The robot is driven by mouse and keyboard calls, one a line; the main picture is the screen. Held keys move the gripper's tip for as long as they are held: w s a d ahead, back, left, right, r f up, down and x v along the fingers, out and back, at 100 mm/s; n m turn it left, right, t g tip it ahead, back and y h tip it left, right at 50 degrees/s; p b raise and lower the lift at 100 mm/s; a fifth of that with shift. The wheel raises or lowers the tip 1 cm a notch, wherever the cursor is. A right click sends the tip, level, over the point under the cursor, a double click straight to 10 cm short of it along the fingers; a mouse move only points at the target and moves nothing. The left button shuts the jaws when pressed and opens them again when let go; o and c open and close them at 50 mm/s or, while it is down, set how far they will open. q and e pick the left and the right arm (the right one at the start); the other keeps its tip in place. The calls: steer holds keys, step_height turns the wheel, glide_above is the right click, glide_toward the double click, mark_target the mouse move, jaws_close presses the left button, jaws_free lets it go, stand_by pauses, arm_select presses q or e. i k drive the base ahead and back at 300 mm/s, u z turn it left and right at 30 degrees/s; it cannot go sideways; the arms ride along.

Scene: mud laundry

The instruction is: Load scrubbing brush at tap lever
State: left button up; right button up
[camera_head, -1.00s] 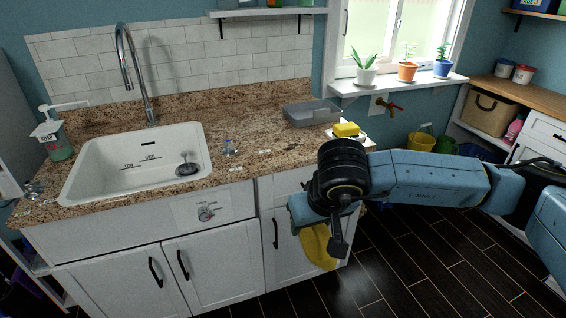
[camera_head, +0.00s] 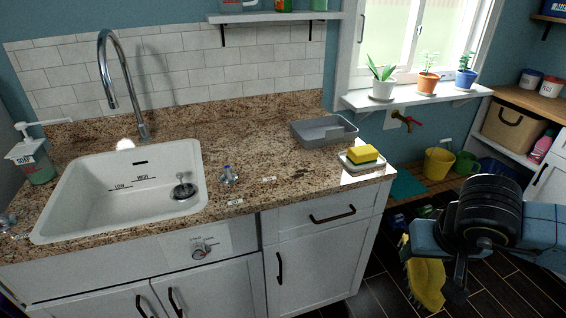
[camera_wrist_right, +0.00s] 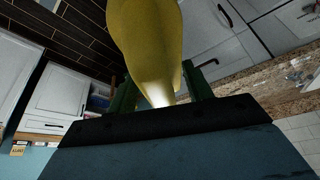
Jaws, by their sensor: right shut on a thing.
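My right gripper (camera_head: 428,252) is at the lower right of the head view, in front of the cabinets and beyond the counter's right end. It is shut on the yellow scrubbing brush (camera_head: 426,284), which hangs below it with bristles facing left. In the right wrist view the brush (camera_wrist_right: 150,40) rises between the two green fingers. A tap with a red lever (camera_head: 403,121) is on the wall below the window, well apart from the brush. My left gripper is not in view.
The white sink (camera_head: 70,205) and tall faucet (camera_head: 107,70) are at left. A yellow sponge (camera_head: 363,153) on a dish and a grey tray (camera_head: 312,135) sit near the counter's right end. A yellow bucket (camera_head: 438,163) stands below the wall tap. Dark floor lies around the brush.

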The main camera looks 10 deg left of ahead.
mark_target(228, 169)
steer(key=u, duration=0.25)
steer(key=i, duration=0.9)
steer(key=u, duration=0.6)
